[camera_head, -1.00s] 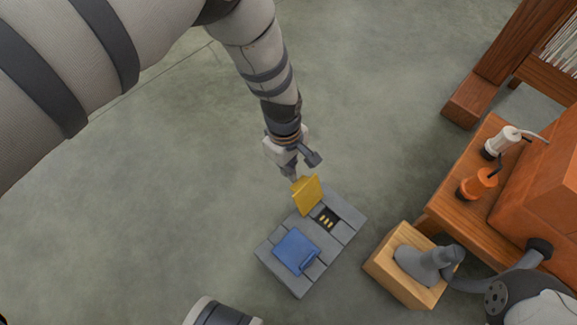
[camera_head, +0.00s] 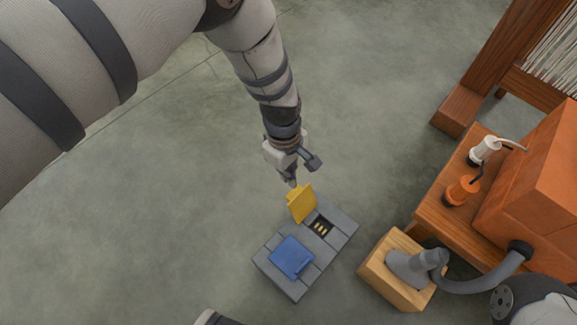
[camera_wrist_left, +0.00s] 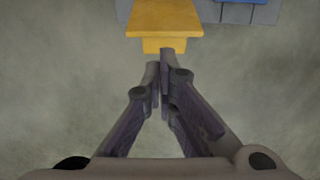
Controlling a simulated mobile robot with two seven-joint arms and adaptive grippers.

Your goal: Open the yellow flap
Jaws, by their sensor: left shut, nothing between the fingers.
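The yellow flap (camera_head: 301,204) stands raised and tilted on the grey block panel (camera_head: 340,236) on the floor. The recess (camera_head: 321,227) beside it is uncovered and shows several small yellow pieces. A blue flap (camera_head: 291,257) lies flat on the same panel. My left gripper (camera_head: 293,184) is shut and empty, with its tips right at the upper edge of the yellow flap. In the left wrist view the shut fingertips (camera_wrist_left: 160,66) are just short of the yellow flap's tab (camera_wrist_left: 165,44); I cannot tell if they touch. My right gripper is not clearly in view.
A wooden box (camera_head: 385,280) with a grey hose fitting (camera_head: 418,266) stands to the right of the panel. Beyond it are a wooden bench (camera_head: 440,218) with an orange machine (camera_head: 535,190) and a wooden frame (camera_head: 490,70). The floor left of the panel is clear.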

